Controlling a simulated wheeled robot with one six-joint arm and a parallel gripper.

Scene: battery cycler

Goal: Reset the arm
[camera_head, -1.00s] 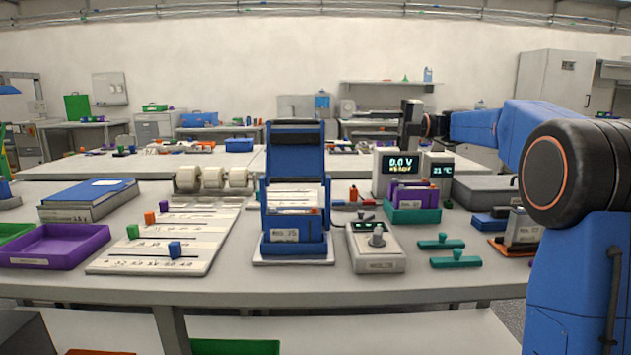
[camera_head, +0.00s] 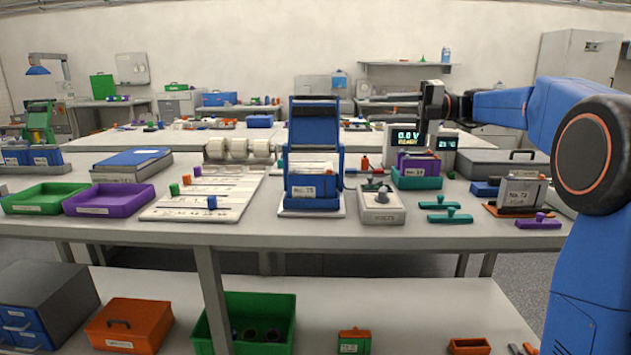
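My arm reaches in from the right edge and its blue forearm points left. No held object can be made out.
The bench holds a blue cell holder (camera_head: 314,186), a grey device with a knob (camera_head: 381,213), a display unit (camera_head: 408,138), teal handles (camera_head: 450,217), a purple tray (camera_head: 108,200) and a green tray (camera_head: 44,198). Bins, including a green one (camera_head: 275,305), stand on the shelf below.

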